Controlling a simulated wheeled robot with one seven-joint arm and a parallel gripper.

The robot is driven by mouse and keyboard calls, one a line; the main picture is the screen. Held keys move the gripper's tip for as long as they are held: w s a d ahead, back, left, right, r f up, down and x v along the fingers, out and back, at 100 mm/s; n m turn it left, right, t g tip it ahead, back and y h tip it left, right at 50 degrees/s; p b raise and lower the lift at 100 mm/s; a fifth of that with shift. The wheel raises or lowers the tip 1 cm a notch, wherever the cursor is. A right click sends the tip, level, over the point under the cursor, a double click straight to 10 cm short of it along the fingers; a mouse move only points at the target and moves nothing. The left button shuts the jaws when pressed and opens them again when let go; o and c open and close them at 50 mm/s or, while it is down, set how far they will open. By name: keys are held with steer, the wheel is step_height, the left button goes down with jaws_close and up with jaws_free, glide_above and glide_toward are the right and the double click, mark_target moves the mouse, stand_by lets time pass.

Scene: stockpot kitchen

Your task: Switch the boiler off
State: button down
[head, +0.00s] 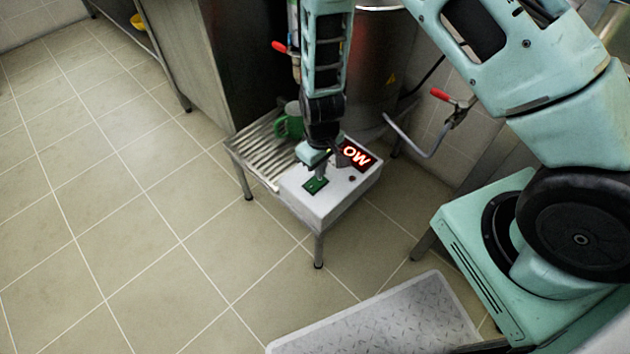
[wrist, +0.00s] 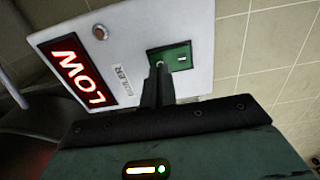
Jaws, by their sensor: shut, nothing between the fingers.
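A white control box (head: 345,190) stands on a low metal stand. Its top has a green switch plate (head: 315,185), which also shows in the wrist view (wrist: 184,57) next to a label that seems to read BOILER (wrist: 121,76). A lit red display (head: 357,154) reads LOW; it fills the left of the box in the wrist view (wrist: 76,73). My gripper (head: 321,175) points down at the switch plate. In the wrist view my shut, empty fingers (wrist: 158,72) overlap the plate's near-left part and hide some of it. I cannot tell whether they touch it.
A green mug (head: 291,122) stands on the slatted rack (head: 260,146) beside the box. A large metal vessel (head: 378,65) and a red-handled tap (head: 441,96) are behind. A grey patterned step or mat (head: 385,325) lies in front. The tiled floor at left is clear.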

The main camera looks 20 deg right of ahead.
steer(key=shift+f+b, duration=0.6)
steer(key=shift+f, duration=0.35)
stand_by(0.7)
steer(key=shift+r, duration=0.1)
step_height(320, 180, up, 7)
steer(key=p, duration=0.6)
stand_by(0.6)
